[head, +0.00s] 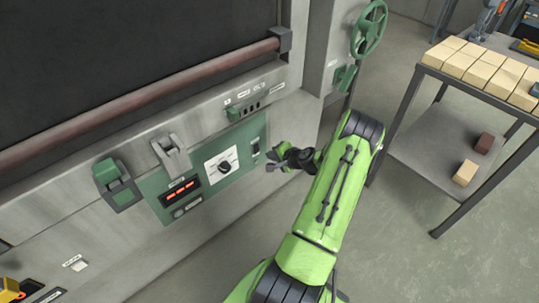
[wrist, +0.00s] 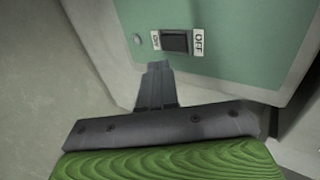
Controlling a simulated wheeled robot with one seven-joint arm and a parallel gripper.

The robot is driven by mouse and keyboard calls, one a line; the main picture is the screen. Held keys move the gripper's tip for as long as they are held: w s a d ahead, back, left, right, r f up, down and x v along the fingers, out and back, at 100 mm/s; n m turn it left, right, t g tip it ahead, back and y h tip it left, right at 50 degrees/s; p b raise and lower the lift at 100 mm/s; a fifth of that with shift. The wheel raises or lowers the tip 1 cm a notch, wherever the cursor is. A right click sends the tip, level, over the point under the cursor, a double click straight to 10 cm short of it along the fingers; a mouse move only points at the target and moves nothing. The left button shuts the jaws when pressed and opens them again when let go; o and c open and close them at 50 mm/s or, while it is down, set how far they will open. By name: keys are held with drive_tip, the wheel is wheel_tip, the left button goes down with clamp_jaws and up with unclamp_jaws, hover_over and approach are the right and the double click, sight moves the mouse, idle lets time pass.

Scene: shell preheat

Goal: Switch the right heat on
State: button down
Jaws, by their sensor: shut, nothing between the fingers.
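A black rocker switch (wrist: 175,41) sits on a green panel between a label that seems to read ON and one reading OFF. I cannot tell which side is pressed in. In the head view the switch (head: 255,147) is at the right end of the green control panel (head: 150,186). My gripper (head: 270,166) is just right of and below it, in front of the panel. In the wrist view my gripper's fingers (wrist: 156,68) are shut and empty, with the tips just below the switch. They look apart from it, though the small gap is hard to judge.
The panel also has a dial (head: 224,167) and a red-lit display (head: 181,190). A green handwheel (head: 369,28) and a cart (head: 418,158) with blocks stand right. Floor between is clear.

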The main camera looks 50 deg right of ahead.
drive_tip(key=p+v, duration=0.1)
drive_tip(key=v, duration=0.6)
drive_tip(key=shift+s+a+r, duration=0.1)
drive_tip(key=w+a+r+n+g+y+p, duration=0.1)
drive_tip(key=w+a+r+n+g, duration=0.2)
drive_tip(key=a+r, duration=0.4)
drive_tip(key=w+a+r+n+y+p, duration=0.1)
drive_tip(key=w+a+r+n+p, duration=0.1)
drive_tip(key=a+r+n, duration=0.45)
drive_tip(key=w+a+r+n+g+y+p, duration=0.1)
drive_tip(key=w+a+r+n+g, duration=0.15)
drive_tip(key=a+r, duration=0.55)
drive_tip(key=s+a+r+n+p, duration=0.3)
drive_tip(key=s+a+r+n, duration=0.3)
drive_tip(key=a+r, duration=0.55)
drive_tip(key=s+a+r+n, duration=0.1)
drive_tip(key=s+a, duration=0.1)
drive_tip(key=s, duration=0.3)
drive_tip(key=s+a+r+n+p, duration=0.1)
drive_tip(key=s+a, duration=0.2)
drive_tip(key=s, duration=0.3)
drive_tip(key=shift+a+h, duration=0.35)
drive_tip(key=shift+h, duration=0.05)
drive_tip(key=shift+s+r, duration=0.1)
